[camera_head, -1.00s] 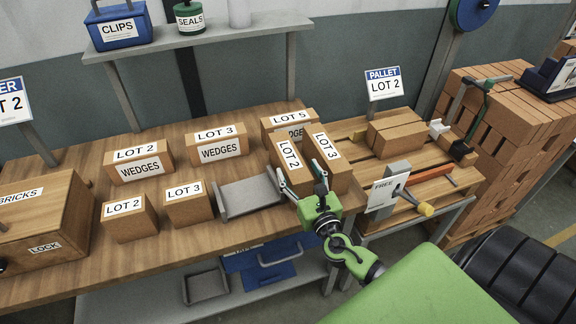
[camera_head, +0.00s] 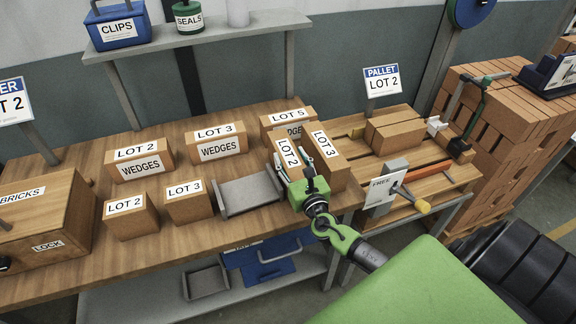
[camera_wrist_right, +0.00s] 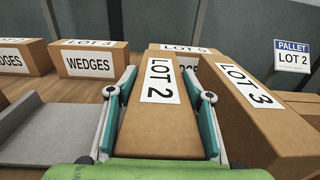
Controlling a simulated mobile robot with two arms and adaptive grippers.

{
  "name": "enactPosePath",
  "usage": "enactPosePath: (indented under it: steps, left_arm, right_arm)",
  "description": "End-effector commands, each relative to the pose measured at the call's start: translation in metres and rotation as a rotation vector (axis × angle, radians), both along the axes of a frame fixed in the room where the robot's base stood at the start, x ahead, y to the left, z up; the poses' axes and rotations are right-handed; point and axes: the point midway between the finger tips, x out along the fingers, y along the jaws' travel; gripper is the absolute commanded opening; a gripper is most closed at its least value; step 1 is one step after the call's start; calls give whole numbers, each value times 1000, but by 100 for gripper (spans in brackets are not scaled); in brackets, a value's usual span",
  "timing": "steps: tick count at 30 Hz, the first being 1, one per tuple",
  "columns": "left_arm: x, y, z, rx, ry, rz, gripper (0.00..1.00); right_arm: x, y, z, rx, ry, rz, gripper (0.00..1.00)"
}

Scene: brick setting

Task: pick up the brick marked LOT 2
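A brown brick marked LOT 2 (camera_head: 286,156) stands at the right end of the wooden bench; its label also shows in the wrist view (camera_wrist_right: 157,85). My right gripper (camera_head: 302,172) is at this brick, with one finger along each long side. In the wrist view the fingers (camera_wrist_right: 163,108) look open, with narrow gaps to the brick near the tips. A brick marked LOT 3 (camera_head: 330,165) stands close on the right of it. Other LOT 2 bricks stand farther left, one at the front (camera_head: 130,220) and one with a WEDGES label (camera_head: 139,163). My left gripper is out of view.
A grey tray (camera_head: 247,193) lies just left of the gripper. A LOT 5 brick (camera_head: 286,118) stands behind. Two more LOT 3 bricks (camera_head: 188,203) (camera_head: 215,145) stand left. A pallet with bricks (camera_head: 395,132) is at the right.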

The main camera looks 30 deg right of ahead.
Motion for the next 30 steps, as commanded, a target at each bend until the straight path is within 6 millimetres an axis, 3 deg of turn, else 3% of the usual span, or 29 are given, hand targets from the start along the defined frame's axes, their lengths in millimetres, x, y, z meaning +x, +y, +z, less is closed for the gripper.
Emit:
enactPosePath:
  steps: [1, 2, 17, 25, 30]
  left_arm:
    - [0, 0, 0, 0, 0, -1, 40]
    - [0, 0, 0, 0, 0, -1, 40]
    - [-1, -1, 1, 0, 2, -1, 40]
    - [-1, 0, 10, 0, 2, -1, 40]
    - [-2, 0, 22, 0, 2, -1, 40]
  right_arm:
    - [0, 0, 0, 0, 0, 0, 7]
    - [0, 0, 0, 0, 0, 0, 0]
    - [1, -1, 9, -1, -10, -3, 0]
    - [1, -1, 39, 0, -12, -2, 0]
    - [-21, 4, 65, -2, -10, 1, 0]
